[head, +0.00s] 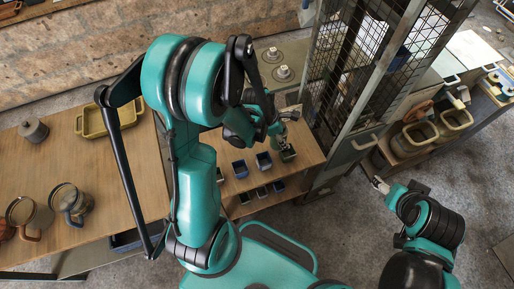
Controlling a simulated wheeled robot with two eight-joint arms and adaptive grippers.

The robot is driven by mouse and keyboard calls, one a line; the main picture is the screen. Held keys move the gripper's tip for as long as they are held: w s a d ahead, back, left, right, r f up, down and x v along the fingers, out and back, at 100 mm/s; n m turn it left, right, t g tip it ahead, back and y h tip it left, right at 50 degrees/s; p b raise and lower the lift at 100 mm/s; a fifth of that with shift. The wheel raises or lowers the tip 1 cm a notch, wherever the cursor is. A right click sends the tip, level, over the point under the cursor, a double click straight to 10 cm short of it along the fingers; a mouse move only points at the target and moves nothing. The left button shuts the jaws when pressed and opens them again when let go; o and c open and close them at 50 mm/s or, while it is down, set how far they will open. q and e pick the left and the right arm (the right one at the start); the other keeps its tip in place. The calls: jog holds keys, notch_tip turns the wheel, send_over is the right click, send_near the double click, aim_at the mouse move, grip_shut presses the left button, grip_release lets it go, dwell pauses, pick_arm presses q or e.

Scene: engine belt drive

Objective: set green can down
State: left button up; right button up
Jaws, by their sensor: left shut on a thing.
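The green can (288,155) is a small, dark, open-topped container near the right end of the wooden table. My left gripper (284,143) is shut on it from above and behind, and my arm partly hides the grip. I cannot tell whether the can's base touches the table. My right gripper (378,184) is over the grey floor, away from the can. It is too small to tell whether its fingers are open.
Blue cans (240,169) (263,160) stand left of the green can, with several small containers (262,192) along the front edge. A wire-mesh cage (345,75) rises at the right. A yellow tray (107,122) and mugs (68,203) are on the left table.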

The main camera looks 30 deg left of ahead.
pick_arm(q)
jog(key=shift+s+r+n+t+y, duration=0.1)
jog(key=shift+n+t+y, duration=0.2)
jog(key=shift+n, duration=0.7)
jog(key=shift+a+f, duration=0.2)
jog(key=shift+a, duration=0.1)
jog(key=a+f+b, duration=0.1)
jog(key=a+f, duration=0.1)
jog(key=a, duration=0.1)
jog(key=w+a+f+b, duration=0.1)
jog(key=a+f, duration=0.1)
jog(key=a, duration=0.2)
jog(key=w+a+f+b, duration=0.1)
jog(key=a+f, duration=0.1)
jog(key=a, duration=0.2)
jog(key=shift+w+f+b, duration=0.1)
jog(key=shift+f+b, duration=0.25)
jog(key=shift+b, duration=0.05)
jog(key=shift+d+f+b, duration=0.1)
jog(key=shift+f+b, duration=0.85)
jog(key=shift+f, duration=1)
jog(key=shift+f, duration=0.1)
jog(key=o, duration=1.5)
jog(key=shift+o, duration=0.2)
